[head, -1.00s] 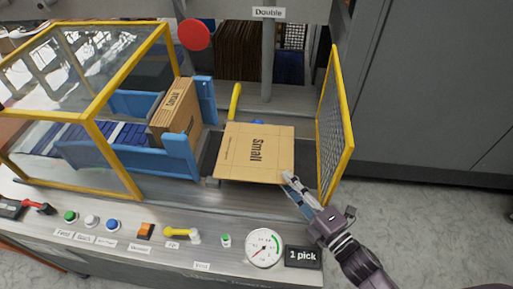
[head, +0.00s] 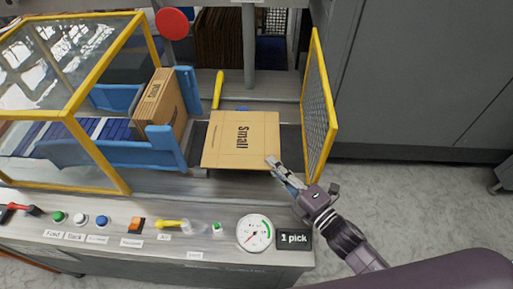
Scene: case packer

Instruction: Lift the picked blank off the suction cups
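The picked blank (head: 236,139) is a flat tan cardboard sheet printed "Small". It lies roughly level over the machine bed in the middle of the head view. The suction cups are hidden, apparently beneath it; a small blue piece (head: 242,109) shows just past its far edge. My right gripper (head: 272,164) is at the blank's near right corner, its fingertips overlapping that edge. Whether the fingers are closed on the cardboard is too small to tell. My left gripper is not in view.
A yellow-framed mesh guard (head: 318,110) stands close to the right of the blank. A yellow lever (head: 218,90) rises behind it. A gauge (head: 254,233) and buttons line the front panel.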

